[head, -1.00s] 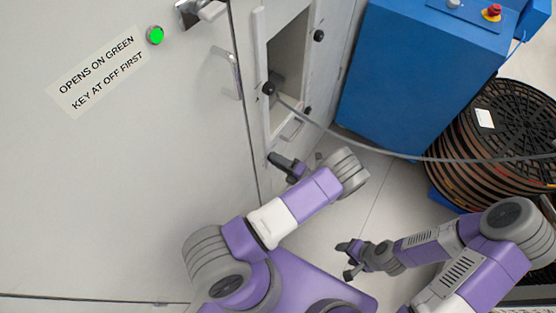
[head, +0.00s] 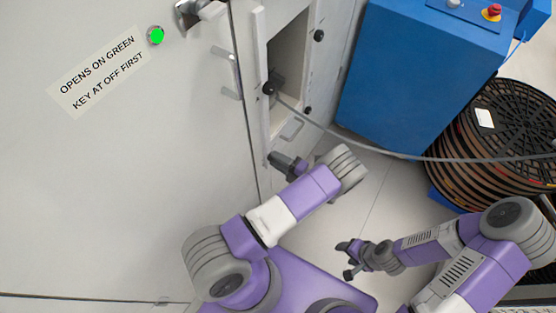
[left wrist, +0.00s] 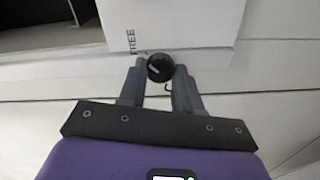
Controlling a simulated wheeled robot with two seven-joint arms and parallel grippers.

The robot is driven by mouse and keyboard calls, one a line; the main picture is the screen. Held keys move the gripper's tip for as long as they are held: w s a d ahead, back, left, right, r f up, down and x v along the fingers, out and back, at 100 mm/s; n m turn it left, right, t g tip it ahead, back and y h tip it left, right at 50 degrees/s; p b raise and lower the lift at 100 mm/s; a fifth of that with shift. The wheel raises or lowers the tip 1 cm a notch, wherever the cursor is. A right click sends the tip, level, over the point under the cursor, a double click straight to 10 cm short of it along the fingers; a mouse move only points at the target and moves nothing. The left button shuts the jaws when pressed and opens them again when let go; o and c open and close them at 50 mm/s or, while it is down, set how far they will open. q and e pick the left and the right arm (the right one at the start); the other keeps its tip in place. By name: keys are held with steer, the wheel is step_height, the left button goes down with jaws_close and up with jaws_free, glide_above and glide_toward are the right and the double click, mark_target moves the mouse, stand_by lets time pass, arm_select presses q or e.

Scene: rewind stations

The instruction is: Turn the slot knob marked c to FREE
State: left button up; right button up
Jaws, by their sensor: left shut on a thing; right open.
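The slot knob (left wrist: 160,68) is a small black round knob with a pale pointer line, on a white panel in the left wrist view. The word FREE (left wrist: 131,41) is printed on the panel to its upper left. The pointer slants and does not clearly line up with the word. My left gripper (left wrist: 158,80) is shut on the knob, one finger on each side. In the head view my left gripper (head: 285,162) is at the lower part of the cabinet, and the knob is hidden there. My right gripper (head: 347,260) is open and empty above the floor.
A grey door (head: 150,190) with a green light (head: 156,35) and a sign (head: 98,72) fills the left. An open recess (head: 287,60) is above my left gripper. A grey cable (head: 400,156) crosses to the right, past a blue machine (head: 410,75) and stacked reels (head: 520,105).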

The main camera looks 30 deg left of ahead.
arm_select(q)
steer(key=o, duration=1)
steer(key=shift+o, duration=0.2)
steer(key=d, duration=0.7)
steer(key=shift+s+d+p, duration=0.3)
steer(key=shift+p, duration=0.15)
